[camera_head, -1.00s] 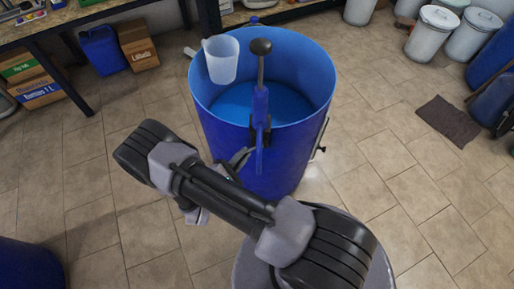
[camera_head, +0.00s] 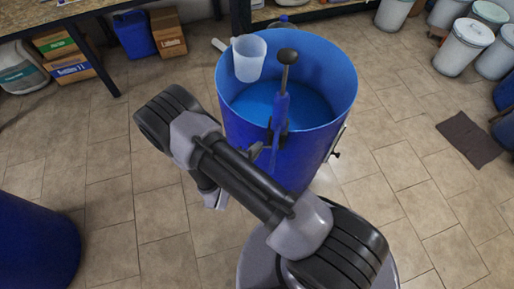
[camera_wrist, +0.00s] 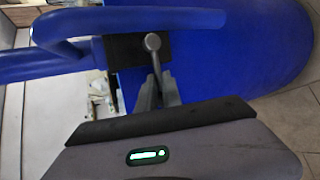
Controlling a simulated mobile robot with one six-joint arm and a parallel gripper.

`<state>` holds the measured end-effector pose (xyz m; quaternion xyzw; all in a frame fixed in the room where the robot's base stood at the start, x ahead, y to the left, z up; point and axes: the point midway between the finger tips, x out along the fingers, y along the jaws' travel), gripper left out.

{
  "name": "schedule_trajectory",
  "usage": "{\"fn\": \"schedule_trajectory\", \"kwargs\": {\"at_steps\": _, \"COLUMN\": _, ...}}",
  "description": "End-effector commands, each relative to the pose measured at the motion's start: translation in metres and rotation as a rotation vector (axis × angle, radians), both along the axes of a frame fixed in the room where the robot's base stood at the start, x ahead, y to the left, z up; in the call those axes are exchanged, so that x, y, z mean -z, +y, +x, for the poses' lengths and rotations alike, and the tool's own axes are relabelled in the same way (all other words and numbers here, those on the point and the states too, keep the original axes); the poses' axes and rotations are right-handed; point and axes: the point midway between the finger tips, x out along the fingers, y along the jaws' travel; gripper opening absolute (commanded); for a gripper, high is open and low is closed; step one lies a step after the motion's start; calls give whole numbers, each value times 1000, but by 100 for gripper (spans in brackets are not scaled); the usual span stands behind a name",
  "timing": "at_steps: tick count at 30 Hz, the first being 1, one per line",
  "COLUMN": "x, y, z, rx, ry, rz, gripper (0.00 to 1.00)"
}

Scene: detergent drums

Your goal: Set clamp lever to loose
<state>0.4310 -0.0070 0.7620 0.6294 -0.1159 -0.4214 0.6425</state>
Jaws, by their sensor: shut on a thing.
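The blue drum (camera_head: 310,150) is open at the top, and a blue pump (camera_head: 280,112) with a black knob (camera_head: 288,56) stands at its near rim. In the wrist view, a dark clamp block (camera_wrist: 122,52) sits against the blue drum wall (camera_wrist: 225,60), beside a curved blue tube (camera_wrist: 120,18). The grey clamp lever (camera_wrist: 153,45) has a round end at this block, and its arm runs down between my fingers. My gripper (camera_wrist: 158,90) is shut on the lever; the fingers hide part of it. In the head view, my arm mostly hides the gripper and lever.
A translucent jug (camera_head: 249,60) hangs at the drum's rim. A dark blue drum (camera_head: 35,245) stands at lower left. White buckets (camera_head: 463,47) and a dark mat (camera_head: 469,139) are at right. A workbench (camera_head: 75,12) is at back left. Tiled floor between is clear.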

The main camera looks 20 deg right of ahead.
Motion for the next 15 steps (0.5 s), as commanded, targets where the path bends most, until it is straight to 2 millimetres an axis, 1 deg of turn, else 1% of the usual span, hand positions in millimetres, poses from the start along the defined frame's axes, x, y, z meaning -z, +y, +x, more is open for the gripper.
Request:
{"fn": "schedule_trajectory", "kwargs": {"at_steps": 12, "x": 0, "y": 0, "z": 0, "rx": -1, "ry": -4, "rz": 7, "gripper": 0}}
{"fn": "schedule_trajectory", "kwargs": {"at_steps": 13, "x": 0, "y": 0, "z": 0, "rx": -1, "ry": -4, "rz": 7, "gripper": 11}}
{"fn": "schedule_trajectory", "kwargs": {"at_steps": 15, "x": 0, "y": 0, "z": 0, "rx": -1, "ry": -4, "rz": 7, "gripper": 25}}
